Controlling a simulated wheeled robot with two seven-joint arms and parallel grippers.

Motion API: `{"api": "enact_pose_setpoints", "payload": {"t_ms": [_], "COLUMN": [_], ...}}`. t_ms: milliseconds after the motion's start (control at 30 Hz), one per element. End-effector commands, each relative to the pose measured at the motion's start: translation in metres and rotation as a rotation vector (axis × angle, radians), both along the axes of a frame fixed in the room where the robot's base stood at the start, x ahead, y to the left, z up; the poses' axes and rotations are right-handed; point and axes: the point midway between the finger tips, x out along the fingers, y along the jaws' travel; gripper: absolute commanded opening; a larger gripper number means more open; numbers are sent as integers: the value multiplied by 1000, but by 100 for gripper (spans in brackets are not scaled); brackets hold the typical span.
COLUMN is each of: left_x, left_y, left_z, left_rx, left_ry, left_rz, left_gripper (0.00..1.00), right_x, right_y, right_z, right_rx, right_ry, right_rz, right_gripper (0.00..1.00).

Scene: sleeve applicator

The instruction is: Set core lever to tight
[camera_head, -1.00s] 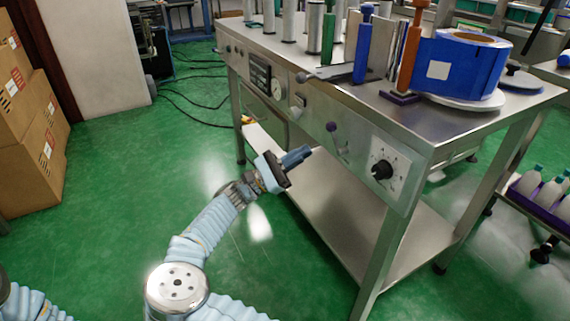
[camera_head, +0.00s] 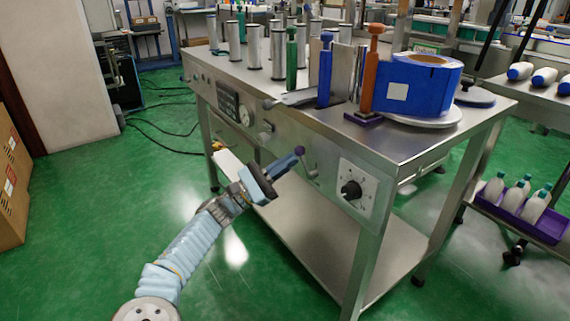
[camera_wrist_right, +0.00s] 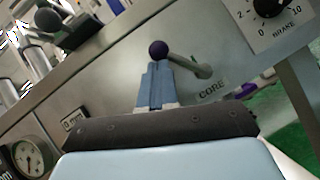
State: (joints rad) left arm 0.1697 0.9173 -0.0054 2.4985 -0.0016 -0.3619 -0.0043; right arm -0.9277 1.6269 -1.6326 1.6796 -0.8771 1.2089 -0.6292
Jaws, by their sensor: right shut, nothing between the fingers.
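The core lever (camera_head: 311,165) is a short metal arm with a dark purple ball knob (camera_head: 299,150) on the front panel of the steel machine. In the right wrist view, the lever (camera_wrist_right: 188,66) runs from its knob (camera_wrist_right: 158,49) down right to a pivot above the word "CORE". My right gripper (camera_head: 291,161) is shut and empty, its blue fingertips right by the knob. In the wrist view its fingers (camera_wrist_right: 156,84) end just below the knob; I cannot tell whether they touch it. My left gripper is out of view.
A black brake dial (camera_head: 351,189) sits right of the lever. A gauge (camera_head: 244,116) is further left on the panel. The tabletop above holds metal rollers, clamps and a blue roll (camera_head: 420,84). The lower shelf (camera_head: 330,235) sticks out below. Green floor in front is clear.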

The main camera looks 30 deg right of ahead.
Motion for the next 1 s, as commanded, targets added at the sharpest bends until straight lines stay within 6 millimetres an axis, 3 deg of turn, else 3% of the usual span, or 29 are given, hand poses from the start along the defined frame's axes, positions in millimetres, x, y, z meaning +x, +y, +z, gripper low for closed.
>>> {"api": "enact_pose_setpoints", "payload": {"t_ms": [567,1000], "left_x": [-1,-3], "left_y": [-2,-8], "left_z": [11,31], "left_rx": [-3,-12], "left_ry": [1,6], "left_rz": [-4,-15], "left_gripper": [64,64], "right_x": [-2,-9], "right_y": [-1,-2], "right_z": [7,20], "right_rx": [11,33], "right_ry": [-110,-376], "right_rz": [1,-2], "right_gripper": [0,0]}}
